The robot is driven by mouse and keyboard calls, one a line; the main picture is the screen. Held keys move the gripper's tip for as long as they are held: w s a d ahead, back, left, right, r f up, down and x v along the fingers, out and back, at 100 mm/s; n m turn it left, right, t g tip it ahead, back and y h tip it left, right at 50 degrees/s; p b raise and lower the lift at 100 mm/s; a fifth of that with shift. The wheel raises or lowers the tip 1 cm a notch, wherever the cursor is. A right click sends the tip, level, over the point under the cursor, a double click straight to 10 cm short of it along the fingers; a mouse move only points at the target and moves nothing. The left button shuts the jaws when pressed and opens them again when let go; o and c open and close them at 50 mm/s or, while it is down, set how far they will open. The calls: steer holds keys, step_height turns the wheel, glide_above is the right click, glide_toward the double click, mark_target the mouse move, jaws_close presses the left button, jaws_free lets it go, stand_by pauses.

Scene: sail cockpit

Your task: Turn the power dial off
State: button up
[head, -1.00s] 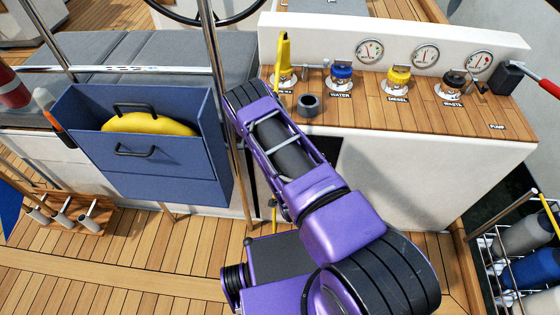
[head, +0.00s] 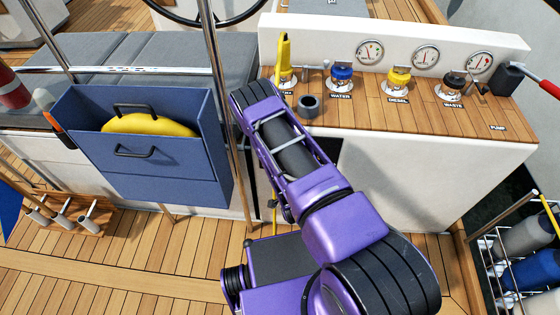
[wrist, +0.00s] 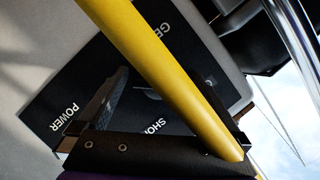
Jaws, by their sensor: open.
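The wrist view shows a black panel (wrist: 60,95) with white lettering: POWER, part of SHORE and part of GEN. A thick yellow bar (wrist: 165,65) crosses in front of it diagonally, hiding its middle. I cannot tell whether this bar belongs to the dial; no dial knob shows clearly. My gripper (wrist: 182,92) is open, one black finger left of the bar and one right of it. Whether they touch the bar is unclear. In the head view my purple arm hides the gripper and the panel.
The console top (head: 390,110) carries blue WATER (head: 341,77), yellow DIESEL (head: 398,79) and dark WASTE (head: 451,84) valves, plus an upright yellow handle (head: 284,50). A steel post (head: 219,80) and a blue bin (head: 160,170) stand left of my arm. A bottle rack (head: 520,265) is at right.

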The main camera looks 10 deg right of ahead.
steer(key=p+v, duration=0.4)
steer(key=v, duration=1.3)
steer(key=shift+s, duration=0.2)
steer(key=shift+d, duration=0.1)
